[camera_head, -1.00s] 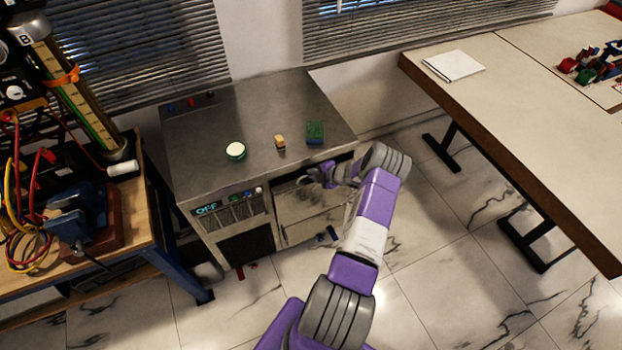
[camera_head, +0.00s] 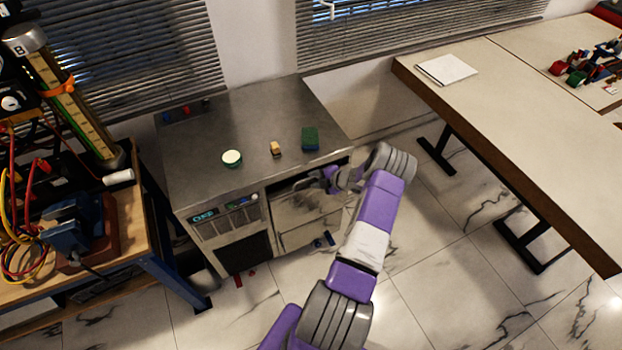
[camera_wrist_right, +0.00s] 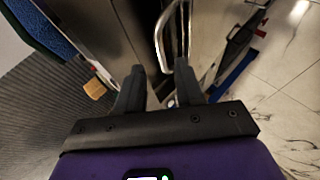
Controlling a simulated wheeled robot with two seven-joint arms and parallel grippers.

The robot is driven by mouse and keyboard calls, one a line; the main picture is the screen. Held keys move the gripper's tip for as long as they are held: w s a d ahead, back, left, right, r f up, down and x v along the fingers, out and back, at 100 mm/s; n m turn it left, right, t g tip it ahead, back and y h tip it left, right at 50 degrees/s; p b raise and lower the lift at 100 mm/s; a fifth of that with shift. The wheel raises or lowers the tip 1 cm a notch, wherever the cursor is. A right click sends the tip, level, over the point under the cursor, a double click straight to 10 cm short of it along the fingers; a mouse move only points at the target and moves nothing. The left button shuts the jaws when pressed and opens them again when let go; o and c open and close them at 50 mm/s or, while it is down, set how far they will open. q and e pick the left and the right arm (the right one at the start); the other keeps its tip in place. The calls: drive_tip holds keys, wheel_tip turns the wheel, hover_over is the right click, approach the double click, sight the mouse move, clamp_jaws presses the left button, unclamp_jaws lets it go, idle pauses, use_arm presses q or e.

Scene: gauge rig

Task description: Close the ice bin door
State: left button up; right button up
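The ice bin door (camera_head: 303,208) is the light metal panel on the right front of the steel cabinet (camera_head: 200,130) in the head view. A dark gap shows along its top edge, below the counter, so it looks partly open. My right gripper (camera_head: 326,180) is at the door's upper right, partly hidden by my wrist. In the right wrist view the right gripper (camera_wrist_right: 160,75) has its two fingers apart with nothing between them. A metal bar handle (camera_wrist_right: 183,32) stands just beyond the fingertips; contact is unclear. My left gripper is not in view.
On the cabinet top are a round white-topped tin (camera_head: 232,158), a small yellow block (camera_head: 276,149) and a green sponge-like block (camera_head: 310,139). A cluttered workbench (camera_head: 140,200) stands left, a table (camera_head: 480,120) right. Small red and blue pieces lie on the floor near the cabinet.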

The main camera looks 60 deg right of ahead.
drive_tip(key=v, duration=0.4)
drive_tip(key=shift+c, duration=0.2)
drive_tip(key=shift+f, duration=0.15)
drive_tip(key=shift+c, duration=1.1)
drive_tip(key=s+a+f+t+b, duration=0.1)
drive_tip(key=f+b, duration=0.1)
drive_tip(key=s+a+f+t+b, duration=0.1)
drive_tip(key=s+a+f+b, duration=0.1)
drive_tip(key=shift+s+a+t+h, duration=0.1)
drive_tip(key=shift+t+h, duration=0.2)
clamp_jaws()
drive_tip(key=s+f+t+h+b, duration=0.2)
drive_tip(key=s+h+b, duration=0.3)
drive_tip(key=s, duration=0.1)
drive_tip(key=w+d+m+h+b, duration=0.1)
drive_tip(key=w+d, duration=0.4)
drive_tip(key=w, duration=0.6)
drive_tip(key=shift+w+d+f+b, duration=0.2)
drive_tip(key=shift+w+d+b, duration=0.15)
drive_tip(key=shift+b, duration=0.4)
